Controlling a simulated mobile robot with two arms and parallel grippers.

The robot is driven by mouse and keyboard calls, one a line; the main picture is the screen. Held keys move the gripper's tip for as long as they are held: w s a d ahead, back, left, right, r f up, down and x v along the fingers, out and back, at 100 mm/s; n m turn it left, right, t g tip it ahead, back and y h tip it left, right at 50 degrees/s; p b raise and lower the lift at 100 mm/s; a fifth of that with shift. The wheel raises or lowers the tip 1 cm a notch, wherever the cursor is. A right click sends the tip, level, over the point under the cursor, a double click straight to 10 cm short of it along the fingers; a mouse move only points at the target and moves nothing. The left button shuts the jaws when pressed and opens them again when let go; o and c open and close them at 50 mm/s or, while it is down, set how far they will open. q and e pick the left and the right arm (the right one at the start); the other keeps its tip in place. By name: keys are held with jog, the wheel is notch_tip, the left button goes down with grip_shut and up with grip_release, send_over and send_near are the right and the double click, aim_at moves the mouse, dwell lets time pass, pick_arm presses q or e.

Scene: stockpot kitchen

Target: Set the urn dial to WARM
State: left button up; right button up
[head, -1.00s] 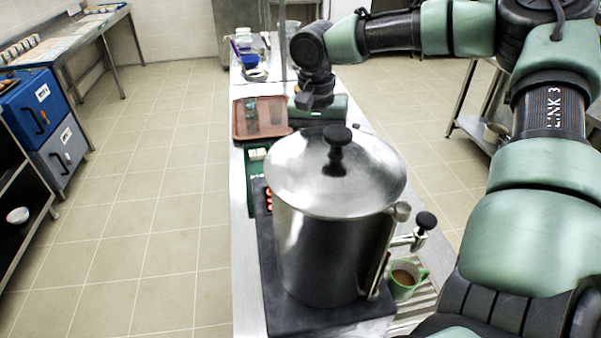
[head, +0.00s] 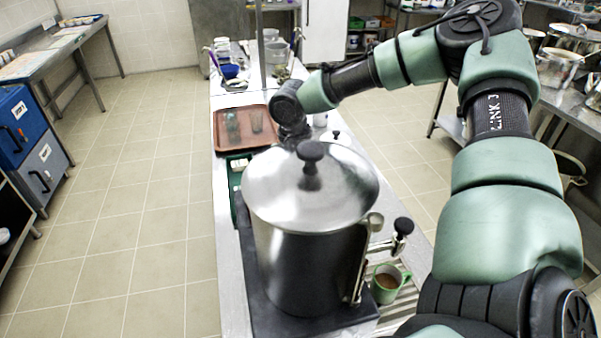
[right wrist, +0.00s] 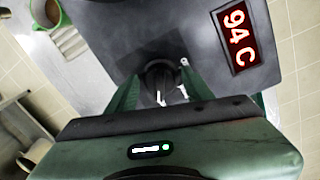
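The steel urn (head: 305,255) stands on a dark base, its domed lid and black knob on top, in the head view. In the right wrist view the urn's dark panel has a red display (right wrist: 237,36) reading 94 C. A dark round dial (right wrist: 160,76) with small white marks near it sits on this panel; its setting cannot be read. My right gripper (right wrist: 160,92) has its green fingers on either side of the dial, seemingly apart from it. In the head view the right gripper is hidden behind the lid. My left gripper is out of view.
A green cup (head: 386,290) of brown drink stands under the urn's tap (head: 390,240). A brown tray (head: 228,130) with glasses lies beyond the urn on the narrow counter. Open tiled floor lies to the left. My right arm reaches past the urn's right side.

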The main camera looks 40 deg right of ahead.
grip_shut()
jog(key=shift+n, duration=1.2)
jog(key=n, duration=0.2)
jog(key=shift+n+b, duration=0.3)
jog(key=shift+b, duration=0.05)
jog(key=n, duration=0.3)
jog(key=shift+t, duration=0.3)
jog(key=shift+n, duration=1.9)
jog(key=shift+d+r, duration=0.1)
